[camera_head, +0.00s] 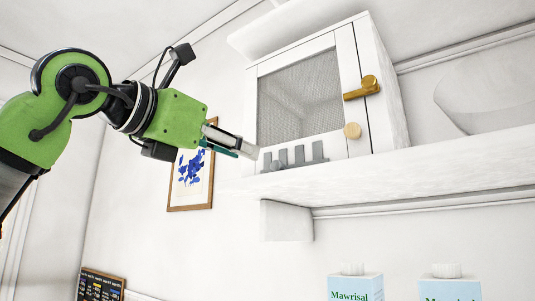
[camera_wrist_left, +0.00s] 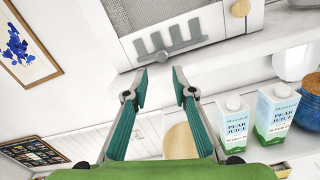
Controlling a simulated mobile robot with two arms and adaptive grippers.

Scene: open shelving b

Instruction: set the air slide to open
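A white cabinet-like unit (camera_head: 365,130) with a dark-grey window and a brass handle (camera_head: 362,88) stands on a white shelf. Along its lower front is a grey comb-shaped strip (camera_head: 293,160), which I take to be the air slide. In the left wrist view the strip (camera_wrist_left: 168,50) has several upright teeth and a small round knob (camera_wrist_left: 142,58) at its left end. My left gripper (camera_head: 250,150) is just left of the strip in the head view. In the left wrist view its two fingers (camera_wrist_left: 162,86) are apart and empty, short of the strip. My right gripper is not in view.
A round brass knob (camera_head: 352,131) sits low on the unit's front. The shelf edge (camera_head: 400,170) runs below it. Cartons (camera_wrist_left: 232,122) stand on a lower level, beside a round wooden thing (camera_wrist_left: 180,141). A framed blue picture (camera_head: 192,172) hangs on the wall.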

